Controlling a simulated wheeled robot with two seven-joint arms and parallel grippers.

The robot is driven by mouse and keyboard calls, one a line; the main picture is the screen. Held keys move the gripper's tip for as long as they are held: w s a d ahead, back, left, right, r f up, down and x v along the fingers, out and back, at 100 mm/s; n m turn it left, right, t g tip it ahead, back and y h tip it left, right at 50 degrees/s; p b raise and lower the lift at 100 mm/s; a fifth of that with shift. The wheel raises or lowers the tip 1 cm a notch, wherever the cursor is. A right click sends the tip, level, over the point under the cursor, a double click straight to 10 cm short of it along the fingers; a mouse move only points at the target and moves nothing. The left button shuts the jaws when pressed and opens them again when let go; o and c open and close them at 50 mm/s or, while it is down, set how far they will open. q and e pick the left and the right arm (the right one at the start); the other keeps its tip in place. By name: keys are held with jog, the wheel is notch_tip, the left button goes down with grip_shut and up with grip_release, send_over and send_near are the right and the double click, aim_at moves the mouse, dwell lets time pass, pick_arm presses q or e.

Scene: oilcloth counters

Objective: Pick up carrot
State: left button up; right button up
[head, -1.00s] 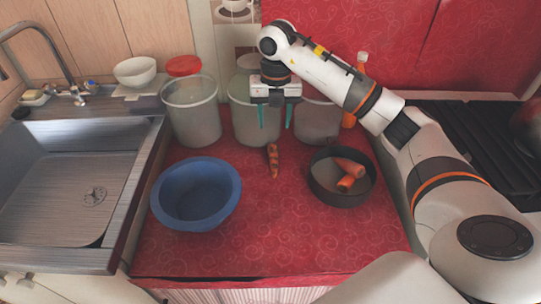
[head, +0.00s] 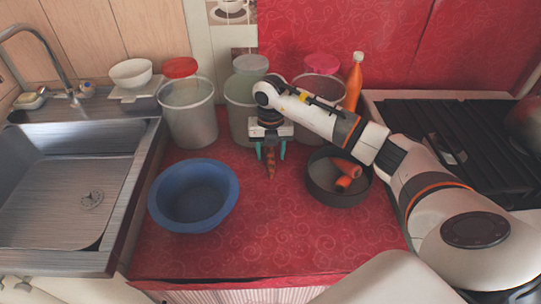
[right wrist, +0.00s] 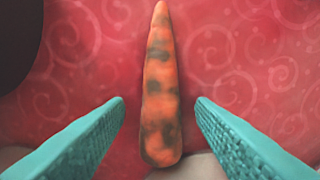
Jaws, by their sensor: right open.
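A carrot (head: 271,170), orange with dark blotches, lies on the red counter between the blue bowl and the dark pan. In the right wrist view the carrot (right wrist: 161,90) points away, its thick end nearest me. My right gripper (head: 270,156) is over the carrot, its teal fingers open on either side of it. In the right wrist view the fingers of the right gripper (right wrist: 160,112) stand apart from the carrot, with red cloth showing on both sides. My left gripper is not in view.
A blue bowl (head: 163,207) stands left of the carrot. Several tall containers (head: 188,118) and an orange bottle (head: 354,82) line the back. The front of the red counter (head: 290,245) is clear.

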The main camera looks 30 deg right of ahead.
jog(key=c, duration=1)
jog(key=shift+r, duration=0.15)
jog(key=shift+c, duration=0.2)
